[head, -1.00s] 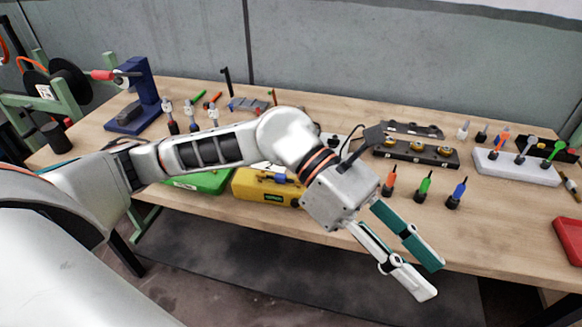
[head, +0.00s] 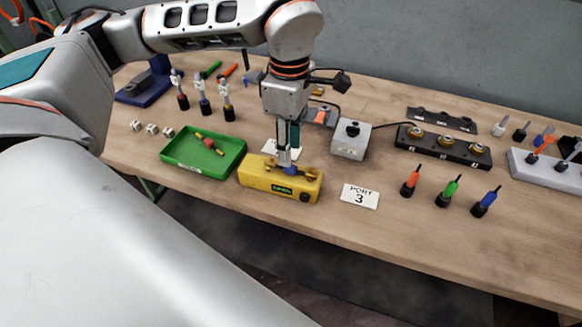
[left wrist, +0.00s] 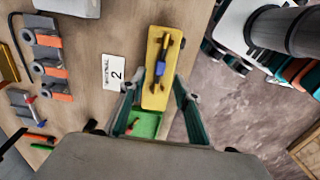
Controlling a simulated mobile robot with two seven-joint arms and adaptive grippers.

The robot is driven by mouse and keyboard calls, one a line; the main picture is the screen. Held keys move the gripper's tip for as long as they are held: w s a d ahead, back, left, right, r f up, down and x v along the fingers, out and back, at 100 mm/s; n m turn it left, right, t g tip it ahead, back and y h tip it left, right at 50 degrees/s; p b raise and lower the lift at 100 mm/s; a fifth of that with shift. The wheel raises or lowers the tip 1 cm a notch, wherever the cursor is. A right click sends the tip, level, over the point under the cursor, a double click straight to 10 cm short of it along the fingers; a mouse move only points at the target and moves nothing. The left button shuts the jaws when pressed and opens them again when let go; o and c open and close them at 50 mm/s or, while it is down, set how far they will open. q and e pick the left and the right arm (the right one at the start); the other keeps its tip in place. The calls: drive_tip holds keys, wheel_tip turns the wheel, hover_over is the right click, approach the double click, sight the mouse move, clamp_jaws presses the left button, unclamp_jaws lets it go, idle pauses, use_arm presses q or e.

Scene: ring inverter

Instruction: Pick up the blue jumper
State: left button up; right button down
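The yellow box (head: 255,183) sits at the front edge of the bench. On its top is a small blue piece (head: 291,170) between brass-coloured ends, which looks like the blue jumper. The box (left wrist: 152,98) and the blue piece (left wrist: 160,70) also show in the left wrist view. My left gripper (head: 288,160) points down right over the box and partly hides its top. In the left wrist view its fingers (left wrist: 160,76) are apart, one on each side of the blue piece. I cannot tell how high the fingertips are above it. My right gripper is not in view.
A green tray (head: 178,163) with a small red-and-yellow item stands left of the box. A "PORT 3" card (head: 359,196) and a grey box (head: 350,140) are to the right. Orange, green and blue drivers (head: 487,200) stand farther right.

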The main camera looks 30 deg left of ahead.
sight(291, 169)
use_arm(q)
wheel_tip(291, 169, down, 5)
drive_tip(key=shift+d+r, duration=0.1)
clamp_jaws()
idle(0.4)
